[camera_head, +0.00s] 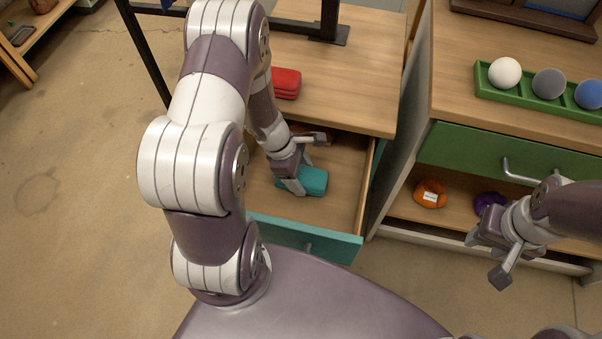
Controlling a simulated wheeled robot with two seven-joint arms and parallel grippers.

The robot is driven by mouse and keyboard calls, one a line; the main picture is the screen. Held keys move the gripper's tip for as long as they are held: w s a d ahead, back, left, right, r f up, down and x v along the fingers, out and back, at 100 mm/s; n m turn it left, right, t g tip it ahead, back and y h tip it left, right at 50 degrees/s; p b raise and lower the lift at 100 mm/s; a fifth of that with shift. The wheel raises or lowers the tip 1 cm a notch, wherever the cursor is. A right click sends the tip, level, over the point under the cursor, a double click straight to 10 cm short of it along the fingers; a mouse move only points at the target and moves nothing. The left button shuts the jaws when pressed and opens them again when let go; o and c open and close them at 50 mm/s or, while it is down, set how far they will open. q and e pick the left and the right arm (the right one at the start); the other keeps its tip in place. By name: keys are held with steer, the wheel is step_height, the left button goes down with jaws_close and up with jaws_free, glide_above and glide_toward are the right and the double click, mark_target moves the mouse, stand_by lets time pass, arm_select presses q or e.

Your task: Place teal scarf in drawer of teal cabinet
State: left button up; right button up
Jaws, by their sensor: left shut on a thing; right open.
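The teal scarf (313,181) is a folded teal bundle inside the open drawer (341,196) of the teal cabinet (365,100). The drawer has a wooden inside and a teal front with a small handle. My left gripper (303,166) reaches down into the drawer and is shut on the scarf, covering part of it. Whether the scarf touches the drawer floor is hard to tell. My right gripper (492,262) is open and empty, in front of the green cabinet at the right.
A red folded item (286,83) lies on the teal cabinet's top. A green cabinet (472,150) stands to the right, with a green tray (520,92) of balls on top. Orange (430,194) and purple (489,203) items sit on its lower shelf. Floor at the left is clear.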

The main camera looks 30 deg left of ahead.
arm_select(q)
steer(key=shift+f, duration=0.2)
steer(key=o, duration=1.1)
